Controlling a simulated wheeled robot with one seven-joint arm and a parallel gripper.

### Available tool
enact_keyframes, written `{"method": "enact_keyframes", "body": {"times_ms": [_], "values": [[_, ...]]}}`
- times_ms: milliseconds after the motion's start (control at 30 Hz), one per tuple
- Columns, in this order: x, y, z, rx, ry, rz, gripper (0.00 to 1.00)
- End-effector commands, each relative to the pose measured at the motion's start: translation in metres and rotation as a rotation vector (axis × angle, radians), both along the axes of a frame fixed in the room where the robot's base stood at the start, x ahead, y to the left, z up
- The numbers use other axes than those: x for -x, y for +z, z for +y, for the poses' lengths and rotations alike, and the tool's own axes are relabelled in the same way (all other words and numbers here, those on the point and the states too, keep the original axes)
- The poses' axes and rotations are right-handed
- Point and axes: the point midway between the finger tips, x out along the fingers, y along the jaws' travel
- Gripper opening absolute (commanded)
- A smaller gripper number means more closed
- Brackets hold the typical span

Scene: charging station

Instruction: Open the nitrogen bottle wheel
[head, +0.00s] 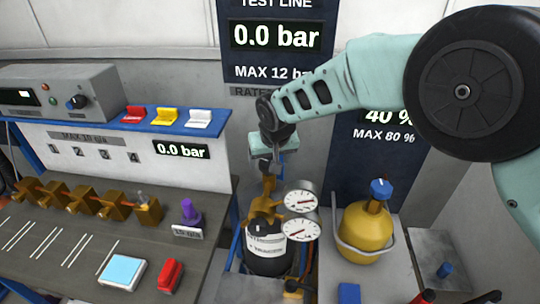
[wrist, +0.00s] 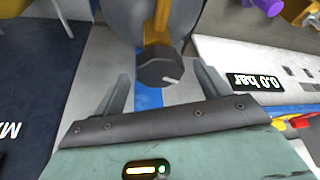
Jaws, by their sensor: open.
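The nitrogen bottle (head: 268,258) is dark with a white label and stands low in the middle of the head view. Brass fittings (head: 268,190) rise from its top, and a black knob (head: 262,228) with a white mark faces me. I cannot make out a separate bottle wheel. My gripper (head: 274,158) hangs just above the brass fittings. In the wrist view my gripper (wrist: 163,82) is open and empty. A black knob (wrist: 160,70) with a white mark, on a brass stem, appears between its fingertips. I see no contact, and its depth is unclear.
Two round gauges (head: 301,212) sit right of the bottle's fittings. A yellow bottle (head: 365,232) with a blue knob stands further right. The left bench (head: 60,255) carries brass valves, a purple knob (head: 189,213) and a red switch (head: 171,275). A wall panel (head: 275,55) stands behind.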

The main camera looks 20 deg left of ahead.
Motion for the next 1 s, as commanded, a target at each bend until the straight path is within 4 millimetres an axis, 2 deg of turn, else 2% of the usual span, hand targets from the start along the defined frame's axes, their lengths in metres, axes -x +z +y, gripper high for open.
{"method": "enact_keyframes", "body": {"times_ms": [267,433,667,1000], "values": [[-0.0005,-0.0015,0.0002,0.0,0.0,0.0,0.75],[-0.0003,-0.0012,0.0002,0.0,0.0,0.0,0.3],[-0.0009,-0.0031,-0.0006,0.0,0.031,0.002,0.3],[-0.0026,-0.0038,-0.0021,0.0,0.319,0.003,0.3]]}}
